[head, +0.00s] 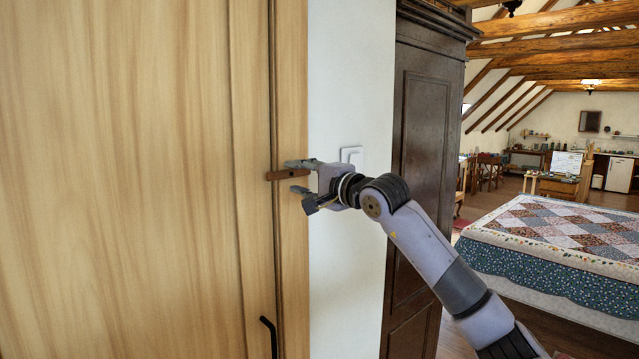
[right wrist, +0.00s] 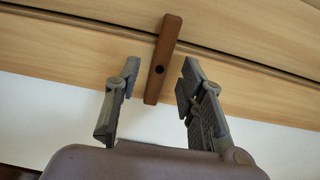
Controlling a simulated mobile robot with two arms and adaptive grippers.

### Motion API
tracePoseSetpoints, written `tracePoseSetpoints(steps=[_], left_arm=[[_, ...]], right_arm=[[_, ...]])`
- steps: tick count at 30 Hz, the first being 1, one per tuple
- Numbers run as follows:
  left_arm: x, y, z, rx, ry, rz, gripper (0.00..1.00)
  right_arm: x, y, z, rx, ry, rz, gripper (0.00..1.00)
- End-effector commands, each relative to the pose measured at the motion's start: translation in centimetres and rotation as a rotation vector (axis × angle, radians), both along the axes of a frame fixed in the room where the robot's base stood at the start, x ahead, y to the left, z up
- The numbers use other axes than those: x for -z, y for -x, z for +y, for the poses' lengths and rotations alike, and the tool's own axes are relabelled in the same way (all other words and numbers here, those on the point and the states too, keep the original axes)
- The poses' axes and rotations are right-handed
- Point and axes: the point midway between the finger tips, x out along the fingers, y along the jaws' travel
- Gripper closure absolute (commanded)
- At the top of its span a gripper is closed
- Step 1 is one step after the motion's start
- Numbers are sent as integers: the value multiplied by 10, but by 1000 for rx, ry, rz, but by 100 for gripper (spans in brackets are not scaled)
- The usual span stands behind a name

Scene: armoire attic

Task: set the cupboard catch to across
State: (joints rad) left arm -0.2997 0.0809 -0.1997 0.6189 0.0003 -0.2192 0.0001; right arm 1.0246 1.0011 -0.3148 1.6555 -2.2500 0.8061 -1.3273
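The cupboard catch (head: 290,174) is a small brown wooden bar on the pale wooden cupboard (head: 130,180). In the head view it lies roughly level, spanning the gap between the door edge and the frame. In the right wrist view the catch (right wrist: 163,58) crosses the dark seam, with a dark pivot at its middle. My right gripper (head: 297,176) is open, its fingers above and below the catch's right end. In the right wrist view the gripper (right wrist: 157,90) shows a gap between each finger and the catch. My left gripper is not in view.
A black handle (head: 269,336) sits low on the cupboard door. A white switch plate (head: 351,156) is on the wall behind the right gripper. A dark armoire (head: 425,130) stands to the right, and a quilted bed (head: 560,235) lies beyond.

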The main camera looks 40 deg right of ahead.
Motion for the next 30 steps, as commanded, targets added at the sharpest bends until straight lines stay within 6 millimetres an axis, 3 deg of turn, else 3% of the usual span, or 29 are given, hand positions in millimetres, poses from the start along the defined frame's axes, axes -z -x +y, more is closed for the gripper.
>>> tracePoseSetpoints(steps=[4, 10, 19, 30], left_arm=[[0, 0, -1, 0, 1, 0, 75], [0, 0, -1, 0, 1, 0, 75], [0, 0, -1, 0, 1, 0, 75], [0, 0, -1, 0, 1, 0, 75]], right_arm=[[1, 35, -4, 4, 9, 3, 63], [2, 71, -5, 2, 10, 6, 63], [2, 93, -9, 3, 1, 4, 63], [0, 97, -7, 0, 1, 2, 63]])
